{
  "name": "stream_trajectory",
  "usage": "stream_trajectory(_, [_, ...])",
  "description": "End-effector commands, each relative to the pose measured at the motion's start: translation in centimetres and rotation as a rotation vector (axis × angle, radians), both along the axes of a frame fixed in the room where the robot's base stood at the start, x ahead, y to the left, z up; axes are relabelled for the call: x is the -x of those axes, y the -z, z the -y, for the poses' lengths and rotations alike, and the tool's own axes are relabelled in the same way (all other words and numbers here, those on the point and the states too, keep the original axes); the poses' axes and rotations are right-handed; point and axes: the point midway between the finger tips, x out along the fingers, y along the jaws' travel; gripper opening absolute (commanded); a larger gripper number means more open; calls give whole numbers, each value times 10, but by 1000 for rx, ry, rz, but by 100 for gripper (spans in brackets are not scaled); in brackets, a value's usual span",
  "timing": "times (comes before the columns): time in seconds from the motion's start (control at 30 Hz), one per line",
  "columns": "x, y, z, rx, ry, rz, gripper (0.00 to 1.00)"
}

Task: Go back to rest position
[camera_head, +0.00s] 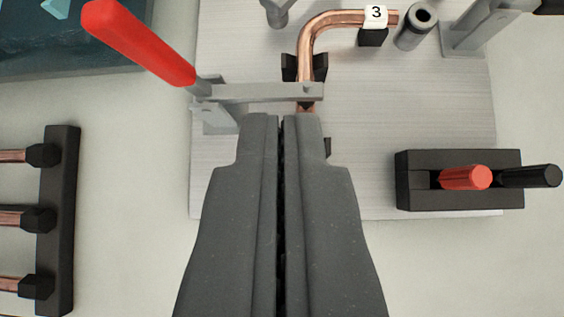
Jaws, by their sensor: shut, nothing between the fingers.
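My gripper (281,120) points up the picture from the bottom middle. Its two dark grey fingers are shut, with only a thin dark line between them and nothing held. The fingertips show just below a grey clamp arm (255,92) with a red handle (140,42). A bent copper tube (318,32) with a white tag marked 3 (375,15) runs under the clamp arm and bends to the right. My fingers hide the part of the plate below the clamp. I cannot tell whether the fingertips touch the clamp.
A light metal plate (440,110) lies under the fixture. A black holder (415,160) with a red and a black handle stands at right. A black rack (58,225) with several copper tubes is at left. A dark bin (70,62) is at upper left.

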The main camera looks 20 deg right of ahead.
Motion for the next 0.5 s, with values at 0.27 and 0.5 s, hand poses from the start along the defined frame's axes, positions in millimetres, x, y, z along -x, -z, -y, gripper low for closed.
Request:
stream_trajectory(0.27, [10, -17, -13, 0, -2, 1, 0])
stream_trajectory(0.5, [10, -17, -13, 0, -2, 1, 0])
